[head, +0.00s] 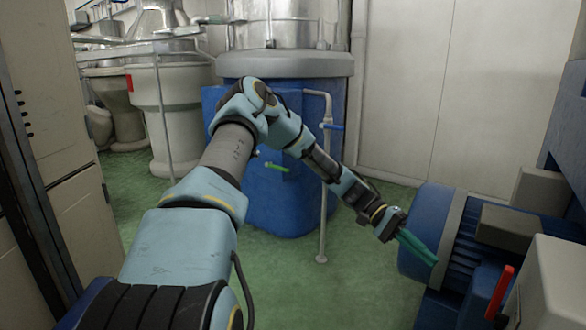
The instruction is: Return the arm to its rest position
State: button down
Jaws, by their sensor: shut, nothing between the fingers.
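My arm is stretched forward from the bottom left and bends at a raised elbow. Its end then slopes down to the right. My gripper (418,247) is at the right of the head view, with green fingers pressed together and nothing seen between them. The fingertips appear in front of or close beside the blue motor-like machine (425,215); I cannot tell whether they touch it.
A blue tank (285,205) with a grey pipe (325,215) stands behind my arm. A red handle (499,292) sticks up at the lower right. A beige cabinet (75,215) stands at the left. Green floor (335,290) is free in the middle.

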jog(key=w+a+f+n+t+y, duration=0.1)
jog(key=a+n+t+y, duration=0.2)
jog(key=a, duration=0.6)
jog(key=w+a+f+t+y, duration=0.15)
jog(key=a+t, duration=0.25)
jog(key=a, duration=0.5)
jog(key=s+a+r+n+t+y, duration=0.15)
jog(key=a+r+t, duration=0.25)
jog(key=a, duration=0.6)
jog(key=s+a+r+n+t+y, duration=0.1)
jog(key=a+r+n+t+y, duration=0.2)
jog(key=a, duration=0.7)
notch_tip(320, 180, up, 21)
jog(key=h+p, duration=0.1)
jog(key=p, duration=1.8)
jog(key=shift+d, duration=0.35)
